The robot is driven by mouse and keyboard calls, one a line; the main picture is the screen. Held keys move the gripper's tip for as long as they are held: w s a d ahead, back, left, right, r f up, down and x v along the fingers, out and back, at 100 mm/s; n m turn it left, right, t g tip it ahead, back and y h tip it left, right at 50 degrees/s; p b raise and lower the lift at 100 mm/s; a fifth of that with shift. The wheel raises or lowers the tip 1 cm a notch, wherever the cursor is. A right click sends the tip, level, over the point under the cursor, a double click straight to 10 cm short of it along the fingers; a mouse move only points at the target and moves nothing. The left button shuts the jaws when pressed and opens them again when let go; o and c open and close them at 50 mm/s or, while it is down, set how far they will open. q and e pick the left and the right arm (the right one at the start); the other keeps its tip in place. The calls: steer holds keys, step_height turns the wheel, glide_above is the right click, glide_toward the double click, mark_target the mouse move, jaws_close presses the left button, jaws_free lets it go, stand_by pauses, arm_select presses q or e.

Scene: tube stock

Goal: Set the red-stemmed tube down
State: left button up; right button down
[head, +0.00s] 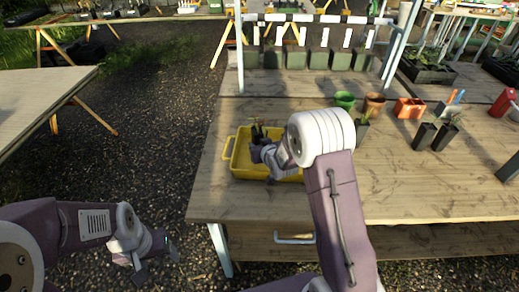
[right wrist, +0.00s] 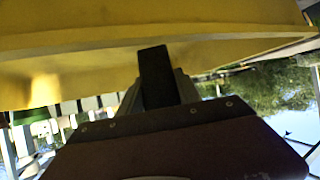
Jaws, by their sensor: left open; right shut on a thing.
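My right gripper (head: 262,148) is over the yellow tray (head: 233,160), its jaws shut on a dark tube with a small plant, taken to be the red-stemmed tube (head: 257,130). The tube looks roughly upright; its stem colour is too small to tell, and my arm hides its base and whether it touches the tray floor. In the right wrist view a dark upright shape (right wrist: 157,78) stands before the yellow tray wall (right wrist: 70,45); I cannot tell whether it is finger or tube. My left gripper (head: 158,258) is open and empty, off the bench at lower left.
Right of the tray stand a dark tube with a seedling (head: 361,130), a green pot (head: 345,100), a terracotta pot (head: 374,104) and an orange container (head: 410,109). Further right are dark tubes (head: 423,136). A rack of hanging tags (head: 305,18) spans the back. The front bench is clear.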

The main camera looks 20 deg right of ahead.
steer(key=shift+w+f, duration=0.1)
steer(key=shift+f, duration=0.75)
steer(key=c, duration=0.8)
jaws_free()
steer(key=shift+f, duration=0.15)
steer(key=shift+c, duration=0.2)
steer(key=shift+r, duration=0.2)
steer(key=shift+s+r, duration=0.2)
steer(key=shift+s, duration=0.15)
steer(key=v, duration=1.1)
steer(key=shift+s+p, duration=0.2)
steer(key=shift+p, duration=0.1)
